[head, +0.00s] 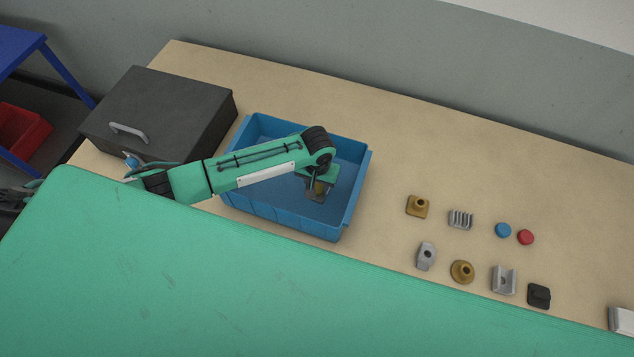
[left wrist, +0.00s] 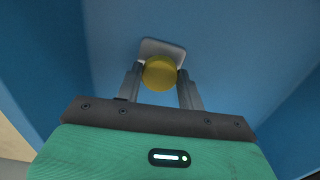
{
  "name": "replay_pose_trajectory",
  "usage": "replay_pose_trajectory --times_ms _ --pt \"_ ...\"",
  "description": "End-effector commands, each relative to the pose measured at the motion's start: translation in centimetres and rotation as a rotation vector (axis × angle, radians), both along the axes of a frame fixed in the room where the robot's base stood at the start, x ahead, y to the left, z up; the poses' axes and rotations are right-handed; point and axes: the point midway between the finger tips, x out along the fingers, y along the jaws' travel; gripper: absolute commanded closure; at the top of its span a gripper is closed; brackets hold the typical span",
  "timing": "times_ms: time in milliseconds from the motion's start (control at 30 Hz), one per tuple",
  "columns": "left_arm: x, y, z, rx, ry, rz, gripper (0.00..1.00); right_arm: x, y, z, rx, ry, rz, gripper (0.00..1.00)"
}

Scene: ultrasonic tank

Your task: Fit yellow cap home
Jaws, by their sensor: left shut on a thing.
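The yellow cap (left wrist: 160,73) is round and sits between the fingers of my left gripper (left wrist: 161,82), which is shut on it. In the head view my left gripper (head: 318,187) is inside the blue tank (head: 283,221), with a small patch of the yellow cap (head: 320,189) showing below it. A pale grey part (left wrist: 163,46) lies just beyond the cap in the left wrist view. I cannot tell whether the cap touches it. The cap's underside is hidden. My right gripper is not in view.
A dark grey box (head: 160,112) with a handle stands left of the tank. Several small parts lie to the right, among them a brass square part (head: 417,206), a blue disc (head: 503,230) and a red disc (head: 525,237). The tabletop (head: 440,150) behind them is clear.

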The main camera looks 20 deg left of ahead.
Motion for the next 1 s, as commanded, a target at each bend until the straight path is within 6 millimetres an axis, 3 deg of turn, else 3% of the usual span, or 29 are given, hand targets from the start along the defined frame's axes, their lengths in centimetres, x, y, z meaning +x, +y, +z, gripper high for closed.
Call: replay_pose_trajectory --times_ms 1000 --pt "-0.07 -0.02 -0.13 0.0 0.001 0.0 0.82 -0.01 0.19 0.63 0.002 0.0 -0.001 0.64"
